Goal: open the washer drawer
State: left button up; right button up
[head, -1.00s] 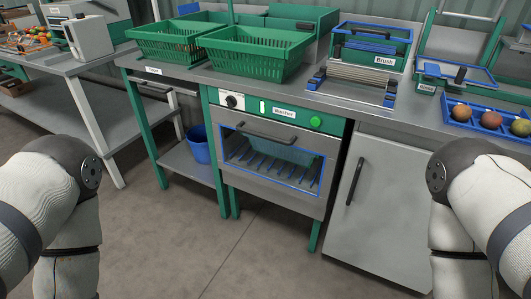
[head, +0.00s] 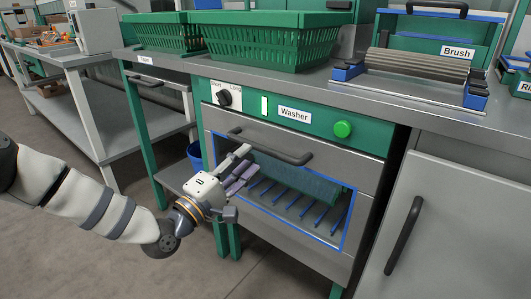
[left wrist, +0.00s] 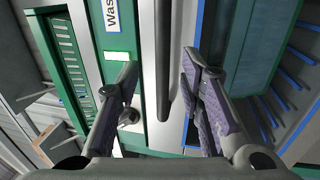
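The washer (head: 318,118) has a green panel with a dark knob, a lit strip and a green button. Below it is the steel drawer front (head: 340,163), flush with the cabinet, with a blue-framed window and a dark bar handle (head: 270,147). My left gripper (head: 246,164) is in front of the drawer near the handle's left part. In the left wrist view its fingers (left wrist: 158,88) are spread apart, with the handle (left wrist: 167,60) showing between them. No contact is visible, and I cannot tell how deep the bar sits. My right gripper is not in view.
Green baskets (head: 270,45) and a brush unit (head: 410,75) stand on the counter above. A cabinet door with a dark handle (head: 404,235) is at right. A blue bucket (head: 194,156) sits on the lower shelf behind my left gripper. The floor in front is clear.

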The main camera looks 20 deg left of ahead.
aim_at(258, 150)
pick_arm(q)
jog(key=x, duration=0.6)
jog(key=shift+f+b, duration=0.2)
jog(key=shift+b, duration=0.15)
grip_shut()
